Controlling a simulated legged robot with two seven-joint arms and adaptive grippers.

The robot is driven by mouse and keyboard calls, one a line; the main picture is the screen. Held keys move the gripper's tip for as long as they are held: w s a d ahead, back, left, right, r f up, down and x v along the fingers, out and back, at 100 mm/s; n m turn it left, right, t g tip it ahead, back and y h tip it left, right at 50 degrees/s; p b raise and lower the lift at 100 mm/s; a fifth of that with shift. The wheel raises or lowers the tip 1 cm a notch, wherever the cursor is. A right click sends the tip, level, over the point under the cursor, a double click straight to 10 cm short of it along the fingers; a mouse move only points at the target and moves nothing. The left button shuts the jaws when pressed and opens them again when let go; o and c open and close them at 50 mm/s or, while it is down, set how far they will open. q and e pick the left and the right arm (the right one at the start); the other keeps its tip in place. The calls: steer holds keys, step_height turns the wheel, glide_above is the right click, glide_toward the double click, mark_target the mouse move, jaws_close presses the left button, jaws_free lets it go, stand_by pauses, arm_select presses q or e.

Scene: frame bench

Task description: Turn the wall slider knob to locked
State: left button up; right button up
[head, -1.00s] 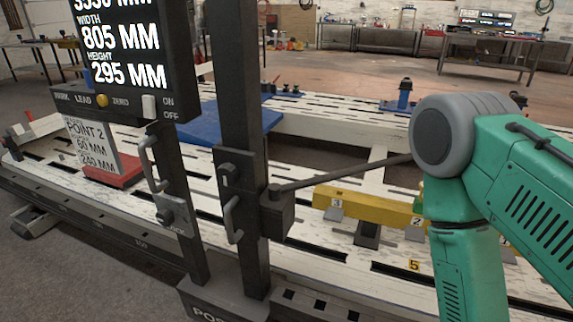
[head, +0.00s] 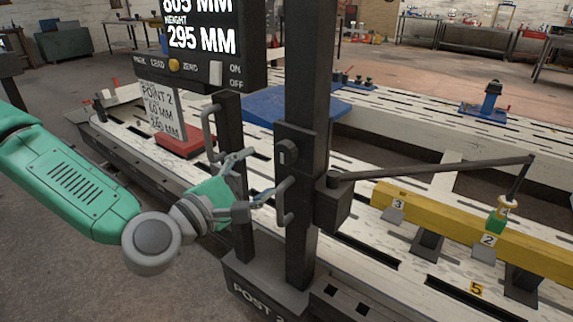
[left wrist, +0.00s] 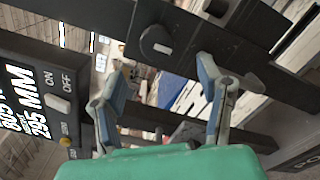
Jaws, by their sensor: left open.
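A dark round knob (head: 288,152) with a pale mark sits on the slider block of the thick dark post (head: 308,90), above a loop handle (head: 284,203). In the left wrist view a dark round knob (left wrist: 156,42) with a short white mark is beyond my fingertips. I cannot read a locked or unlocked label beside it. My left gripper (head: 254,175) is open and empty, left of the post, its fingers pointing towards the slider. In the left wrist view my left gripper (left wrist: 163,70) has both fingers spread. My right gripper is not in view.
A thinner dark post (head: 228,125) with another handle (head: 210,130) stands just left, partly behind my gripper. A display (head: 205,45) hangs above. A thin arm (head: 430,170) reaches right from the slider over a yellow beam (head: 450,222). The slotted bench (head: 375,130) lies behind.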

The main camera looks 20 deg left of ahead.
mark_target(281, 156)
arm_select(q)
steer(key=x, duration=0.9)
steer(key=shift+b, duration=0.4)
steer(key=shift+a, duration=0.1)
steer(key=c, duration=1.2)
